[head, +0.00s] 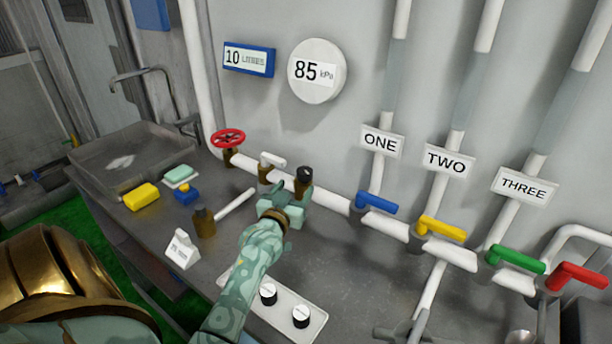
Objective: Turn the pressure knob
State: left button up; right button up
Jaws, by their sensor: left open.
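My left gripper (294,203) is open, held over the counter just in front of the pipe. A dark-topped knob (304,174) on a brass body stands on the pipe right behind the fingers; I cannot tell whether they touch it. Two black knobs with white tops, one (268,293) left of the other (300,316), sit on a pale panel (284,309) near my forearm. No label shows which knob is for pressure. A round gauge (317,71) on the wall reads 85 kPa. My right gripper is not in view.
A red handwheel (228,138) and a white-handled valve (272,161) stand left on the pipe. Blue (377,203), yellow (441,228), green (517,260) and red (577,277) levers line the right. A sink (110,165), yellow sponge (141,197) and brown bottle (204,223) are left.

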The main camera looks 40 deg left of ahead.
aim_at(301, 178)
pick_arm(q)
jog(key=b+x, duration=0.1)
jog(key=x, duration=0.7)
jog(key=shift+w+b, duration=0.2)
jog(key=shift+b, duration=0.2)
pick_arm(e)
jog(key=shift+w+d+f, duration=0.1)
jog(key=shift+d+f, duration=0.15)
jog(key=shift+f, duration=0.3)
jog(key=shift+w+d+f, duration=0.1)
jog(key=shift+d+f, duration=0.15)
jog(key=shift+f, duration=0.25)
pick_arm(q)
jog(key=shift+a, duration=0.1)
jog(key=c, duration=1)
